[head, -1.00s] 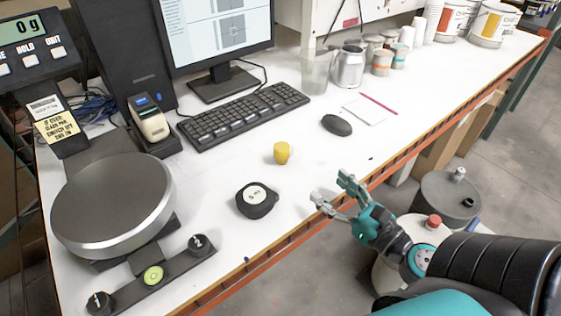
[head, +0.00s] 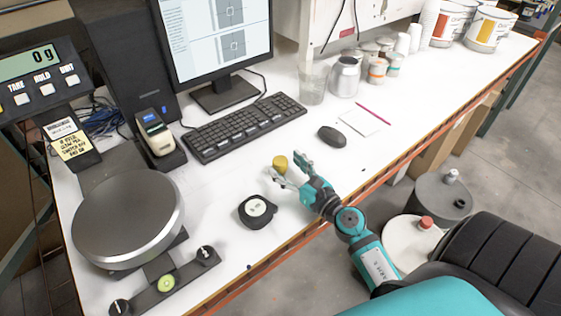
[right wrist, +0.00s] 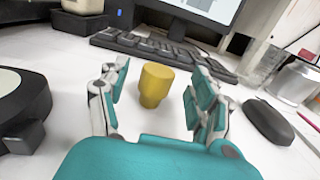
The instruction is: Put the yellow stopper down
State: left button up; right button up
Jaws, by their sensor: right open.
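The yellow stopper (head: 280,162) stands upright on the white bench in the head view, with its lower part partly hidden by my gripper. In the right wrist view the stopper (right wrist: 156,85) is between and a little beyond the two spread fingers, with a gap on both sides. My right gripper (head: 287,174) is open and low at the bench, its fingertips close to the stopper. It also shows open in the right wrist view (right wrist: 158,95). My left gripper is not in view.
A keyboard (head: 245,128), a mouse (head: 331,137) and a notepad with a pink pencil (head: 362,119) lie behind. A round scale (head: 128,222) stands at left. Bare bench (head: 225,180) lies left of the stopper.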

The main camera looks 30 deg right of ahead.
jog(key=w, duration=0.3)
jog(key=shift+a, duration=0.15)
jog(key=shift+s, duration=0.1)
jog(key=c, duration=1.2)
